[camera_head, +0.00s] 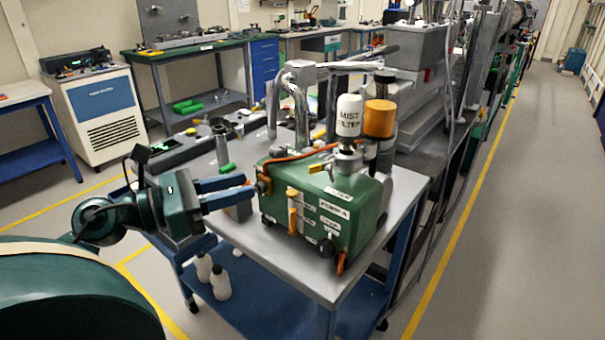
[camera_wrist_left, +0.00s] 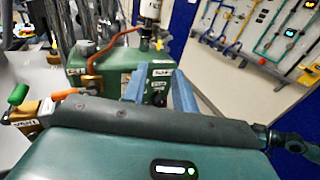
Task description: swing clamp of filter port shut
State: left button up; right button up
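A green pump (camera_head: 345,205) stands on the grey cart top (camera_head: 290,262); it shows in the wrist view (camera_wrist_left: 104,62) too. A white bottle labelled MIST FILTER (camera_head: 348,115) stands upright on its top, also seen in the left wrist view (camera_wrist_left: 149,10). At the bottle's base is a metal fitting (camera_head: 348,158) with a short orange-yellow lever (camera_head: 319,169) pointing left. Whether this clamp is closed is too small to tell. My left gripper (camera_head: 249,187) is open and empty, its blue fingers apart beside the pump's left end. My right gripper is not in view.
An orange cylinder (camera_head: 379,118) stands close behind the bottle. An orange hose (camera_head: 290,156) crosses the pump's top and thick metal pipes (camera_head: 300,100) rise behind. The cart's near corner is clear.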

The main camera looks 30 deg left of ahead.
pick_arm(q)
jog(key=p, duration=0.4)
send_near(340, 166)
jog(key=w+r, duration=0.1)
jog(key=w, duration=0.1)
jog(key=shift+w+d+f+p, duration=0.2)
jog(key=shift+w+d+p, duration=0.15)
jog(key=shift+w+p, duration=0.15)
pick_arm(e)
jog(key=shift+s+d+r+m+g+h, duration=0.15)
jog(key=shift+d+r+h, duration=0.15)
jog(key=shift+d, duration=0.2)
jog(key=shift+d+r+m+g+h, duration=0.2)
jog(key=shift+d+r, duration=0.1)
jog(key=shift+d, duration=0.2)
pick_arm(q)
grip_shut()
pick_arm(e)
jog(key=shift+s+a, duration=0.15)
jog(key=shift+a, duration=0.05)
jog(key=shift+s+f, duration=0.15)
